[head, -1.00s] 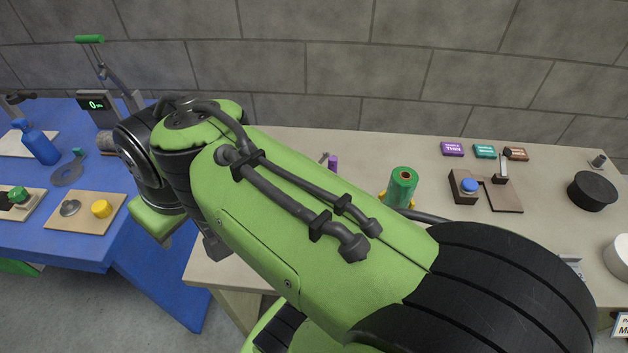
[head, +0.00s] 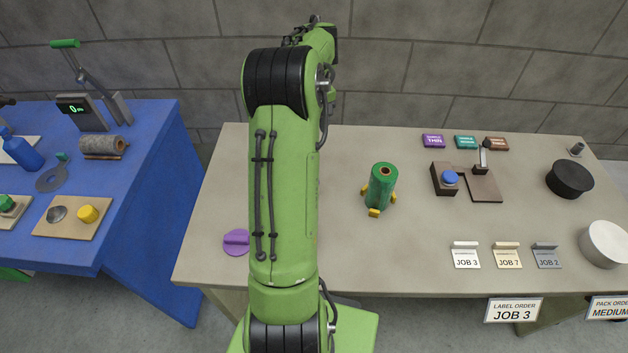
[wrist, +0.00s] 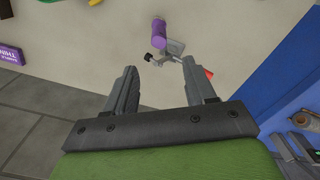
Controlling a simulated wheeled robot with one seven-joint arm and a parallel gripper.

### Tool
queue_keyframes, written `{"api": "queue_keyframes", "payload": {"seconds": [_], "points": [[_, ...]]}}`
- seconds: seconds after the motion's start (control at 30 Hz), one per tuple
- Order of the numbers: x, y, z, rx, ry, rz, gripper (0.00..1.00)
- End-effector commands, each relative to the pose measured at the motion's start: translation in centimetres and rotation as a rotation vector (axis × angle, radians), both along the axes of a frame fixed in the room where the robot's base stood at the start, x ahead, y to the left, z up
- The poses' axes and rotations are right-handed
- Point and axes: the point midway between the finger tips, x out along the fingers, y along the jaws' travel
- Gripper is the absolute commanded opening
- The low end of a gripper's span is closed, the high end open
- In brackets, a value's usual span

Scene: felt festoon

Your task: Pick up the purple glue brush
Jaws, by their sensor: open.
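In the wrist view a purple cylindrical handle (wrist: 158,36) stands out beside a grey metal piece with a black knob (wrist: 172,52) and a small red part. It looks like the purple glue brush in a holder, but I cannot be sure. My gripper (wrist: 160,72) is open and empty, its two fingers pointing toward this handle and apart from it. In the head view my raised arm hides that spot, and the gripper fingers do not show. A flat purple disc with a raised ridge (head: 236,242) lies near the table's front left, partly behind my arm.
A green spool with yellow feet (head: 381,188) stands right of my arm. Beyond it are a blue-button device (head: 449,179), colored blocks (head: 433,141), job cards (head: 466,256), a black cylinder (head: 570,178) and a white bowl (head: 606,243). A blue table (head: 150,200) is at left, the wall behind.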

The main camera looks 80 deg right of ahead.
Motion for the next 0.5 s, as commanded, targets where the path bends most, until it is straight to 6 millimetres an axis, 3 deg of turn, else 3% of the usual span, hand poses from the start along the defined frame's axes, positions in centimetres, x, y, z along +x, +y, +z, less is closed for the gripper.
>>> {"api": "queue_keyframes", "payload": {"seconds": [0.3, 0.5], "points": [[0.0, 0.1, -7.6, 0.006, 0.001, 0.002, 0.55], [0.0, 0.0, -10.5, 0.001, 0.000, 0.000, 0.55]]}}
